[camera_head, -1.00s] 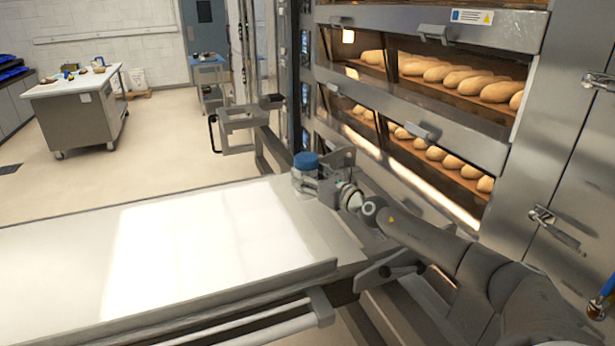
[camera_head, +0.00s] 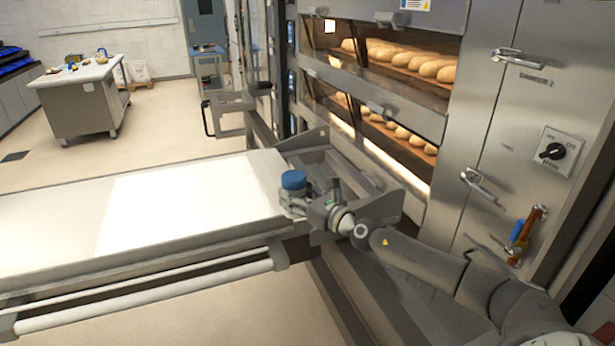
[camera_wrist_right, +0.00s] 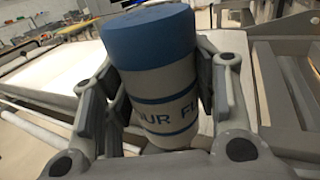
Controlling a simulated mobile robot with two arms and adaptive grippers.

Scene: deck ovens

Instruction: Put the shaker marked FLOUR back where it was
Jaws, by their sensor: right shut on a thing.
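The FLOUR shaker is a whitish cylinder with a blue lid and dark blue bands. In the head view the shaker (camera_head: 293,182) is at the right end of the white loader surface, near its corner. In the right wrist view the shaker (camera_wrist_right: 160,75) fills the middle, part of its lettering showing, slightly tilted in the picture. My right gripper (camera_head: 300,203) is shut around its body; its fingers (camera_wrist_right: 165,100) press both sides in the wrist view. I cannot tell whether the shaker's base touches the surface. My left gripper is not in view.
The white loader surface (camera_head: 170,205) is long and bare. Deck ovens with loaves (camera_head: 400,62) stand behind at right. A steel door with handles (camera_head: 480,185), a knob (camera_head: 553,151) and blue and orange-brown items (camera_head: 524,235) are at right. A worktable (camera_head: 80,98) stands far left over open floor.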

